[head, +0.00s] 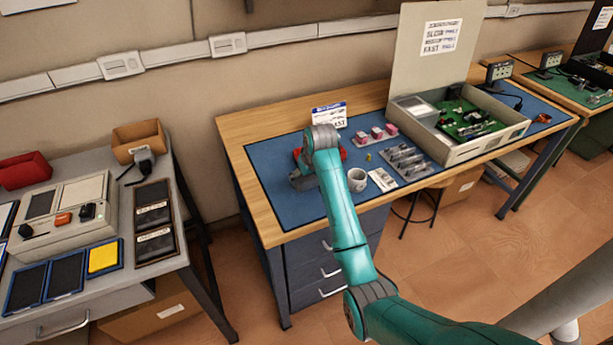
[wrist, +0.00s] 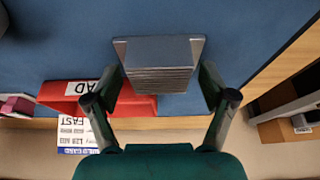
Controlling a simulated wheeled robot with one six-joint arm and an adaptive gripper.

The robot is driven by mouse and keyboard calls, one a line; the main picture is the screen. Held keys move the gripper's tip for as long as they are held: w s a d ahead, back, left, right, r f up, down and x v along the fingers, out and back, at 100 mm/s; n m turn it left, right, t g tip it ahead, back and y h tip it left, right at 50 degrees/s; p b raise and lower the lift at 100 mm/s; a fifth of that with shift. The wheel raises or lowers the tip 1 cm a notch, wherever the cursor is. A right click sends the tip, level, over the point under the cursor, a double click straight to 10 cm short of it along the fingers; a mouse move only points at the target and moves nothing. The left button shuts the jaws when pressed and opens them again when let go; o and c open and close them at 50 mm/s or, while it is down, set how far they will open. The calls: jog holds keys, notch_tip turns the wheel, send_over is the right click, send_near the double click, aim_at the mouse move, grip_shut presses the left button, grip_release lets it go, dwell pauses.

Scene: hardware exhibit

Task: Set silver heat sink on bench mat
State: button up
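The silver heat sink (wrist: 158,62) is a grey block with stacked fins on a wider flat plate. In the wrist view it is over the blue bench mat (wrist: 60,40), with its plate seemingly flat on it. My gripper (wrist: 163,78) is open, one finger on each side of the heat sink's near end. Small gaps seem to show between fingers and fins; contact is unclear. In the head view my arm reaches over the left part of the mat (head: 270,180) and largely hides the gripper and heat sink.
A mug (head: 357,180), a white card (head: 382,180) and a grey tray of parts (head: 408,162) stand right of my arm. The mat's front left is clear.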

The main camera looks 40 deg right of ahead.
jog(key=shift+r, duration=0.1)
jog(key=v, duration=1.2)
dwell(0.4)
